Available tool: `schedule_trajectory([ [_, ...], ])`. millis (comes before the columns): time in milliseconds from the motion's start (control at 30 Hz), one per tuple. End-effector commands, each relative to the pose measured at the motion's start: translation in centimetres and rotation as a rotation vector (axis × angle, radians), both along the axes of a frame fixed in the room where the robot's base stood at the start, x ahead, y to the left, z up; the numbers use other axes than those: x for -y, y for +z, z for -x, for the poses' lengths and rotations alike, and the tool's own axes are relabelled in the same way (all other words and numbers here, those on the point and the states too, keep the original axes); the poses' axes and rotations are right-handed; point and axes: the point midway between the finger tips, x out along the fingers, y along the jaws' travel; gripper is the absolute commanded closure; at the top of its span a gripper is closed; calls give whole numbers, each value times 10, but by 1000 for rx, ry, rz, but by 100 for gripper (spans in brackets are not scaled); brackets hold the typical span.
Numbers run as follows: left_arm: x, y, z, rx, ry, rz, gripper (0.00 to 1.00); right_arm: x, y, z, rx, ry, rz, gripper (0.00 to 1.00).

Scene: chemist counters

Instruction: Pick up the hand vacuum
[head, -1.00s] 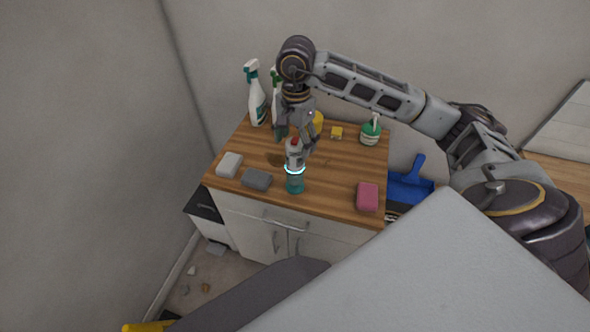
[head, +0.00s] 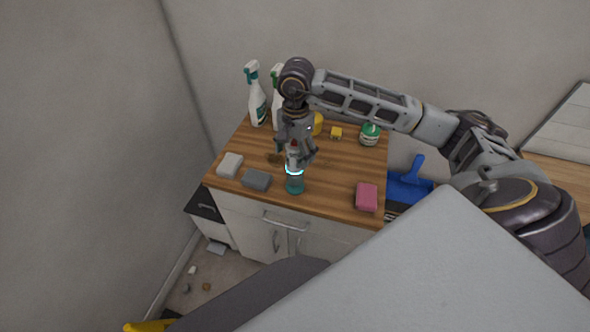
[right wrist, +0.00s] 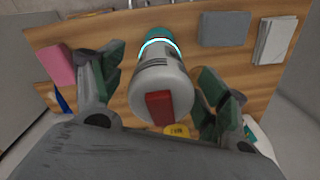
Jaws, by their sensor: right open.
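The hand vacuum (head: 295,181) stands upright near the front middle of the wooden counter top, with a teal lower end, a lit cyan ring, a grey body and a red part on top. In the right wrist view the hand vacuum (right wrist: 162,85) lies between the fingers, its red part towards the camera. My right gripper (head: 296,158) is above and around its upper part, pointing down. In the wrist view the right gripper (right wrist: 160,90) is open, with visible gaps between its green-padded fingers and the body. My left gripper is not in view.
Near the vacuum lie a dark grey sponge (head: 257,179), a white block (head: 230,165) and a pink sponge (head: 366,197). A blue dustpan (head: 408,187) is right of the counter.

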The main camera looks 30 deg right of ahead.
Motion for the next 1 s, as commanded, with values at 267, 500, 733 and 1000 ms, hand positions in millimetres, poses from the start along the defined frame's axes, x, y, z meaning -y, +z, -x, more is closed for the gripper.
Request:
schedule_trajectory([
  [267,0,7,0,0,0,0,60,0,-23,0,-1,1,0,26],
  [500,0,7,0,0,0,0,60,0,-27,-1,1,1,0,26],
  [733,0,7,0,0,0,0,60,0,-27,-1,1,1,0,26],
  [1000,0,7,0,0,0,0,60,0,-27,-1,1,1,0,49],
])
